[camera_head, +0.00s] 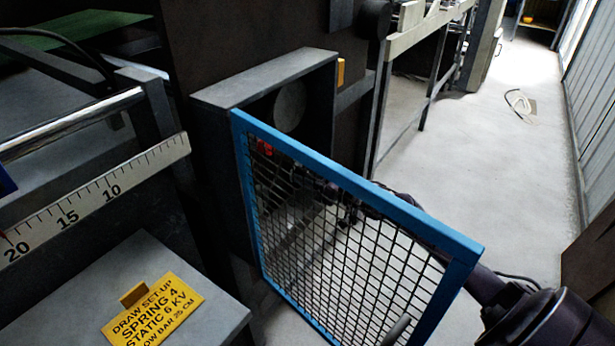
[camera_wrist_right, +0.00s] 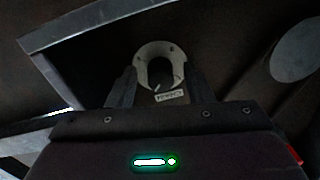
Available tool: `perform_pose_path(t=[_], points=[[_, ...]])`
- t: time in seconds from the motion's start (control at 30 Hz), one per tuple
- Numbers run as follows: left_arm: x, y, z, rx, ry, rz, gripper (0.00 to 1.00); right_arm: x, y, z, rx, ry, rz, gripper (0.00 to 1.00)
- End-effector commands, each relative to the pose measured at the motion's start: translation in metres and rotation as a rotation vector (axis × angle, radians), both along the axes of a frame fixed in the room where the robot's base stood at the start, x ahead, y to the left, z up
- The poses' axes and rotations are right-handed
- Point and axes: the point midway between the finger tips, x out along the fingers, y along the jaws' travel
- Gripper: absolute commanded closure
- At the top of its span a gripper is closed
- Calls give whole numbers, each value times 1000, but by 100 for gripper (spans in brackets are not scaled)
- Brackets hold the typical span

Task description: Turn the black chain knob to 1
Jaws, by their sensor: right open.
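In the right wrist view a pale ring-shaped dial (camera_wrist_right: 144,52) surrounds the dark chain knob (camera_wrist_right: 159,71). A small label (camera_wrist_right: 171,97), upside down and hard to read, sits beside it. My right gripper (camera_wrist_right: 161,78) is open, with one dark finger on each side of the knob; whether they touch it I cannot tell. The knob's setting is too dark to read. In the head view my right gripper (camera_head: 268,152) reaches into the grey housing (camera_head: 262,78), partly hidden behind the mesh door. The knob is hidden there. My left gripper is not in view.
The blue-framed mesh door (camera_head: 360,182) stands open, close to my right arm. A round grey disc (camera_head: 289,106) is inside the housing. A yellow setup card (camera_head: 153,311) lies at the lower left, below a numbered scale (camera_head: 95,200). The aisle floor (camera_head: 480,140) at right is mostly clear.

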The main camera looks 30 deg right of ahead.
Motion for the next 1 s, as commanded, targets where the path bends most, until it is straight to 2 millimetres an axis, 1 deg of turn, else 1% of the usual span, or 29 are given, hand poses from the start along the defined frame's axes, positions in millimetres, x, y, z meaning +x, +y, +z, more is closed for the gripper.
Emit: perform_pose_path(t=[0.1,0.13,0.4,0.47,0.77,1.0], points=[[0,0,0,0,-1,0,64,0,0,0,0,0,0,53],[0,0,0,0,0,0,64,0,0,0,0,0,0,56],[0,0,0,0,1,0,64,0,0,0,0,0,0,91],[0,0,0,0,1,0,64,0,0,0,0,0,0,98],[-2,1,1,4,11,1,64,0,0,1,-36,-15,0,98],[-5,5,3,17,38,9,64,0,0,2,-163,-69,1,98]])
